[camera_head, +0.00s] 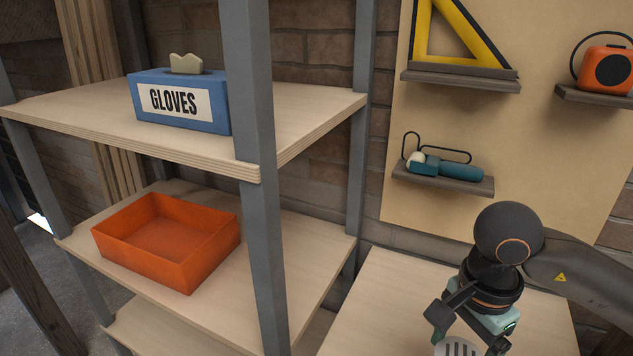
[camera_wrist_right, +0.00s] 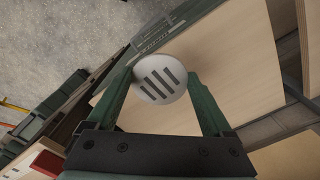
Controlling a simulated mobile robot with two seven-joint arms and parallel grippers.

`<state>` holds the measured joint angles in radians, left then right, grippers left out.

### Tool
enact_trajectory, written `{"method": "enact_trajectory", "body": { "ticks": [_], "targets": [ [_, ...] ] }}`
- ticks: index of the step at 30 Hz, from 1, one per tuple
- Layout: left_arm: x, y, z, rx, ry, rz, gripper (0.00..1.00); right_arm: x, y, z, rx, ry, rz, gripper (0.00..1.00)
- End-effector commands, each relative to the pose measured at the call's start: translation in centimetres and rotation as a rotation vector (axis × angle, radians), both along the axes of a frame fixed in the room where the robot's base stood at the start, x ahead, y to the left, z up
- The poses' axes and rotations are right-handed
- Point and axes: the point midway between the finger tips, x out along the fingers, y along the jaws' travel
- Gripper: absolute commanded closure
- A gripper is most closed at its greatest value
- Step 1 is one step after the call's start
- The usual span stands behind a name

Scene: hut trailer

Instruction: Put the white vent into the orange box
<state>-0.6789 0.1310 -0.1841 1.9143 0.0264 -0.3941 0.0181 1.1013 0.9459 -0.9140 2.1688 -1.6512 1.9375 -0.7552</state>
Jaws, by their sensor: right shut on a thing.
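The white vent (camera_head: 458,347) is a round disc with dark slots. It shows at the bottom edge of the head view, partly cut off, and between the fingers in the right wrist view (camera_wrist_right: 160,79). My right gripper (camera_head: 466,335) is shut on the vent and holds it above the wooden table. The orange box (camera_head: 160,274) is open-topped and empty. It sits on the middle shelf at the left, well away from my right gripper. My left gripper is not in view.
A grey shelf post (camera_head: 262,200) stands between the box and my right arm. A blue gloves box (camera_head: 180,98) sits on the upper shelf (camera_head: 310,118), above the orange box. The light table (camera_head: 400,300) looks mostly clear. Small wall shelves hold tools behind it.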

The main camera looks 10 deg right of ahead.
Motion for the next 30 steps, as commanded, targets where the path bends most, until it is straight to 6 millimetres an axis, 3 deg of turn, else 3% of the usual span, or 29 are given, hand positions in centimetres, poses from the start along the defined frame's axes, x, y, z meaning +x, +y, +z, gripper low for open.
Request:
{"method": "enact_trajectory", "body": {
  "ticks": [18, 24, 30],
  "targets": [
    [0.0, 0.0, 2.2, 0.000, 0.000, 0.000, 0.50, 2.0, 2.8, -1.4, 0.003, 0.000, 1.039, 0.77],
    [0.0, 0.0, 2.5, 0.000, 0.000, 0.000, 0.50, 2.3, 3.2, -1.8, 0.000, -0.001, 1.226, 0.77],
    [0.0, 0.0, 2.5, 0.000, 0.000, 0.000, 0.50, 2.3, 3.3, -2.0, -0.001, -0.002, 1.271, 0.77]
  ]
}}
